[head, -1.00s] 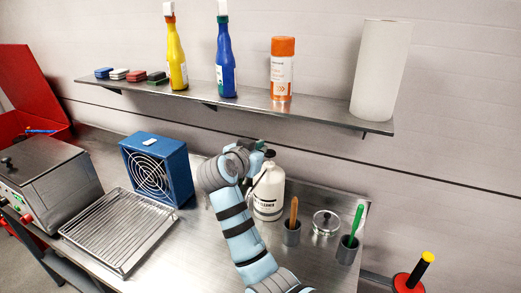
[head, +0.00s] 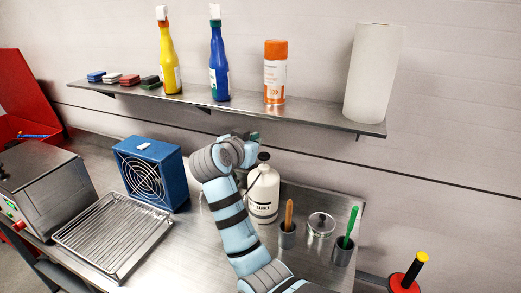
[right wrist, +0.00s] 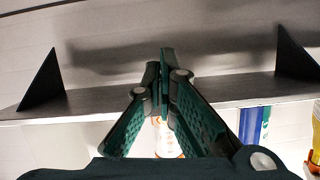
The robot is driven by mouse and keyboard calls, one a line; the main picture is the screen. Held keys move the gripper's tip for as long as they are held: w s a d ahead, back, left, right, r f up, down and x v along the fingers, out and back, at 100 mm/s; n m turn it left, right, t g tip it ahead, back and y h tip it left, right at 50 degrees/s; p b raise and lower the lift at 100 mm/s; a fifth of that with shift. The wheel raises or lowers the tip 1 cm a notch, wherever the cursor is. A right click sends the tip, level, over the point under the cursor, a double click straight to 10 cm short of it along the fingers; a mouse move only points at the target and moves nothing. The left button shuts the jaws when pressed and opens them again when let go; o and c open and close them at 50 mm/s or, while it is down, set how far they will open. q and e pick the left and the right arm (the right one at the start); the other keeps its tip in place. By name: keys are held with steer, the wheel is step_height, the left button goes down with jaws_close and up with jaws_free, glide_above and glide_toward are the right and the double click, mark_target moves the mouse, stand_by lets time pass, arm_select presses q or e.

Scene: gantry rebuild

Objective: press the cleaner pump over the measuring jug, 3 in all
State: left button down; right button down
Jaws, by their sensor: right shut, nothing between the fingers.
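The cleaner bottle (head: 263,198) is white with a dark cap at its top and stands upright on the steel bench, partly behind my right arm in the head view. My right gripper (head: 255,136) is just above and slightly left of the cap, apart from it in the picture. My wrist hides most of the gripper there. In the right wrist view the right gripper (right wrist: 164,62) is shut with nothing between its fingertips. My left gripper is not in view.
The shelf (head: 310,115) runs above the gripper, holding an orange-capped can (head: 275,72), bottles and a paper roll (head: 372,72). A blue fan box (head: 152,172) and wire rack (head: 112,235) are left.

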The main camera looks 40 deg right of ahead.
steer(key=shift+d+f, duration=0.1)
steer(key=p, duration=0.2)
glide_above(265, 158)
step_height(265, 158, down, 3)
step_height(265, 158, down, 3)
steer(key=shift+d+f, duration=0.1)
steer(key=shift+f, duration=0.05)
steer(key=shift+a+f, duration=0.2)
steer(key=shift+f, duration=0.15)
